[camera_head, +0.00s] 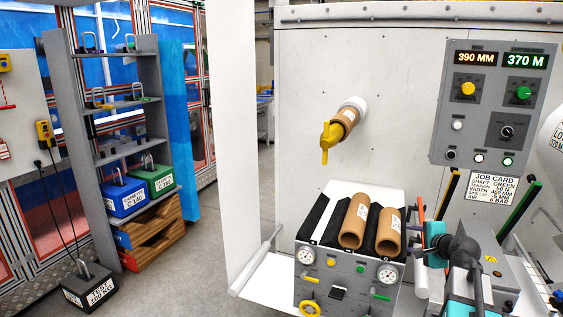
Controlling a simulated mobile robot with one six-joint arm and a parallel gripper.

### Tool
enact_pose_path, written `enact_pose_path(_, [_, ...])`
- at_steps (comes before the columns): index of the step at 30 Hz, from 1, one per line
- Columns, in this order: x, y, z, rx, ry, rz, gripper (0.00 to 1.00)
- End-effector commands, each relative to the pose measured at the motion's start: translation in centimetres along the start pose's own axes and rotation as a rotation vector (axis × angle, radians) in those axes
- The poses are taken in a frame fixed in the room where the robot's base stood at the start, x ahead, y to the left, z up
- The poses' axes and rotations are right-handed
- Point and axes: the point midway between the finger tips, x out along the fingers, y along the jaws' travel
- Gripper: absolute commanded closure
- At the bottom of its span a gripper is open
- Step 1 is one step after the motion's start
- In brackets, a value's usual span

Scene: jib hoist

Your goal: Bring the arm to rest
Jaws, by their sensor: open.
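My arm (462,252), black, grey and teal, rises from the lower right corner in the head view. My gripper (424,238) is at its end, small and seen partly side-on, with teal and red parts near it. It is open, and I see nothing held in it. It appears just right of the grey stand (345,283) that carries brown cardboard cores; I cannot tell the gap between them.
Two cardboard cores (354,222) lie in the stand's black cradle. Another core (345,118) sits on a white shaft with a yellow handle. A control panel (493,105) hangs at upper right. A shelf rack (115,130) and test weight (90,288) stand left. Floor between is clear.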

Motion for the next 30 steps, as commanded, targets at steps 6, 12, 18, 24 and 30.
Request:
enact_pose_path(6, [4.2,7.2,5.2,-0.039,-0.076,0.119,0.51])
enact_pose_path(12, [6.8,14.0,9.8,-0.086,-0.145,0.227,0.51])
enact_pose_path(18, [8.4,21.0,14.3,-0.145,-0.215,0.337,0.51])
enact_pose_path(24, [8.9,28.1,18.6,-0.214,-0.289,0.447,0.51])
enact_pose_path(30, [8.4,35.3,22.5,-0.293,-0.365,0.558,0.51])
